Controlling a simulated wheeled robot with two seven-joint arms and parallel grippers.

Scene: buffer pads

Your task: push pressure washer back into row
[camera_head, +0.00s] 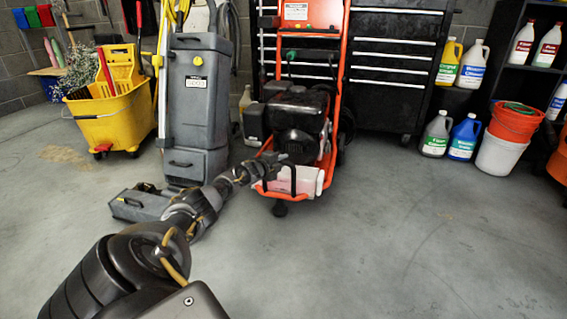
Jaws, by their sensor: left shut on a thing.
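The pressure washer (298,113) has an orange-red tube frame, a black engine and a white part low at the front. It stands upright on the concrete floor, in front of a black tool cabinet. My left arm reaches in from the bottom left. My left gripper (283,176) is at the low front of the washer's frame and is shut on it. The fingertips are small and partly lost against the dark parts. My right gripper is not in view.
A grey floor-cleaning machine (195,100) stands just left of the washer. A yellow mop bucket (105,115) is further left. The black tool cabinet (398,65) is behind. Jugs (464,137) and stacked buckets (497,155) stand right. The floor at front right is clear.

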